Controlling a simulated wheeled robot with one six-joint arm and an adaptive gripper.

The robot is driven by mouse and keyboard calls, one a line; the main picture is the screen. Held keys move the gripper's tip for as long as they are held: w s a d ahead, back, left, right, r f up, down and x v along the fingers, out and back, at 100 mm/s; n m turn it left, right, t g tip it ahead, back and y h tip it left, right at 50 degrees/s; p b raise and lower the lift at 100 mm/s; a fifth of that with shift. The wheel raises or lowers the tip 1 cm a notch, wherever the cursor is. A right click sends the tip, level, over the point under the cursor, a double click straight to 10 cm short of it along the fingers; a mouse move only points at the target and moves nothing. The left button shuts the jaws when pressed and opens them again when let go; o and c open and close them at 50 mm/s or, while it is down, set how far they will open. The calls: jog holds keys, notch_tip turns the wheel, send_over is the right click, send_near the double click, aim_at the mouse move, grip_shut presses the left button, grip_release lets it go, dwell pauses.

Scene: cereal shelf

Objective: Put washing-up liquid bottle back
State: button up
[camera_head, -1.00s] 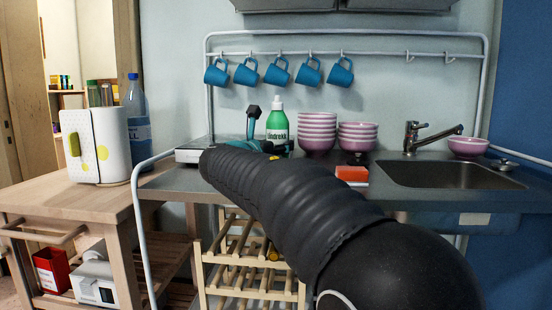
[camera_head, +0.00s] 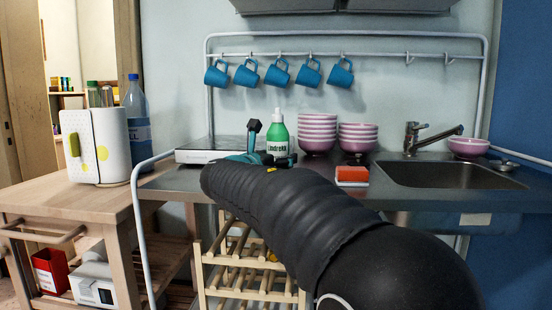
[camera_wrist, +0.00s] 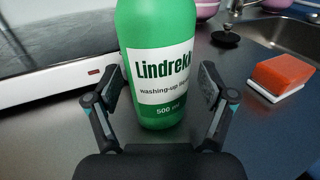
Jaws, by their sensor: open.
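The green washing-up liquid bottle (camera_head: 278,141), with a white cap and a white label, stands upright on the steel counter (camera_head: 400,194), just right of the hob. In the wrist view the bottle (camera_wrist: 158,60) stands between the two open fingers of my gripper (camera_wrist: 162,90), with its top out of frame. A small gap shows beside each finger, so the fingers do not appear to press on it. In the head view my gripper (camera_head: 262,150) is partly hidden behind my arm, at the bottle's lower left.
A red-orange sponge (camera_head: 352,174) lies right of the bottle, before the sink (camera_head: 440,175). Stacked pink bowls (camera_head: 317,134) stand close on the bottle's right. The white-edged hob (camera_head: 195,155) is on its left. Blue mugs (camera_head: 277,71) hang above.

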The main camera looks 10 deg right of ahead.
jog(key=shift+r, duration=0.2)
jog(key=v, duration=1.2)
